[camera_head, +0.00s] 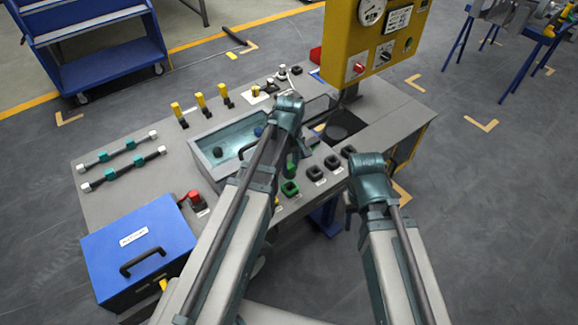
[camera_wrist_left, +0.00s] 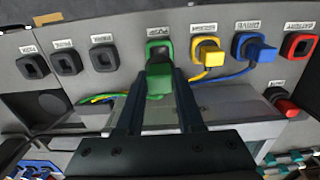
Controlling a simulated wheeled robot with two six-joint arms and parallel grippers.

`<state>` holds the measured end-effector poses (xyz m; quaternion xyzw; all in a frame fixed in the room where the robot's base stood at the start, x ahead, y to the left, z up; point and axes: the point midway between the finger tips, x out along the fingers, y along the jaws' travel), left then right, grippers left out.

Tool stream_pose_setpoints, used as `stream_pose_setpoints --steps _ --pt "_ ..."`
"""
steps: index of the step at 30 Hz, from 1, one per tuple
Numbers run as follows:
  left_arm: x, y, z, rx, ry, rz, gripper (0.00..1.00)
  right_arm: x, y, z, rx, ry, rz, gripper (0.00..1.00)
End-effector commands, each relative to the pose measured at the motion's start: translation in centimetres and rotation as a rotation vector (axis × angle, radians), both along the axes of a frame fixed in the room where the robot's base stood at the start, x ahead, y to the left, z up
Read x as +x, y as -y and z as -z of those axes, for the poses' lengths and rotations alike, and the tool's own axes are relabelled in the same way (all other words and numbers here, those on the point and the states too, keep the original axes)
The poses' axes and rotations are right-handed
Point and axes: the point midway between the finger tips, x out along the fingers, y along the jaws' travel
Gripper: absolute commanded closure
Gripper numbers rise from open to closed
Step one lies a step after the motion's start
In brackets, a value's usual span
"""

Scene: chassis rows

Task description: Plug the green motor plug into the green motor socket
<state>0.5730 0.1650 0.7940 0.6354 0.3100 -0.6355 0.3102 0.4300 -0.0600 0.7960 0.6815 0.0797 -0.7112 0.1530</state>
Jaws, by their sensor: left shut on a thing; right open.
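My left gripper (camera_head: 292,155) is shut on the green plug (camera_wrist_left: 160,82); in the left wrist view the plug sits between the two fingers. The plug also shows in the head view (camera_head: 291,169). The green socket (camera_wrist_left: 160,47) has a green rim and a dark opening that shows just beyond the plug. It also shows in the head view (camera_head: 290,188), with the plug a little above it; the two look apart. My right gripper (camera_head: 351,212) is open to the right of the sockets, its fingers mostly hidden by its arm.
Several black sockets (camera_wrist_left: 67,63) line one side of the green socket. A yellow plug (camera_wrist_left: 207,53) and a blue plug (camera_wrist_left: 257,50) sit in sockets on the other side. A green cable (camera_wrist_left: 105,98) lies near the fingers. A blue box (camera_head: 140,250) stands at the table's left front.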

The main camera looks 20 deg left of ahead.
Motion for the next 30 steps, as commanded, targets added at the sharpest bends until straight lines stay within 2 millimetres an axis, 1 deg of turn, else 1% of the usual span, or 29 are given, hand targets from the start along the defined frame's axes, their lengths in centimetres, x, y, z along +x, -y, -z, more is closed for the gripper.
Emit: stream_pose_setpoints --steps 1,6,12,30 --pt "0.0 0.0 0.8 0.0 0.0 0.0 1.0 0.0 0.0 0.8 0.0 0.0 0.0 0.5" --pt "0.0 0.0 2.4 0.0 0.0 0.0 1.0 0.0 0.0 2.4 0.0 0.0 0.0 0.5" --pt "0.0 0.0 3.7 0.0 0.0 0.0 1.0 0.0 0.0 3.7 0.0 0.0 -0.001 0.5" --pt "0.0 0.0 3.7 0.0 0.0 0.0 1.0 0.0 0.0 3.7 0.0 0.0 -0.001 0.5"
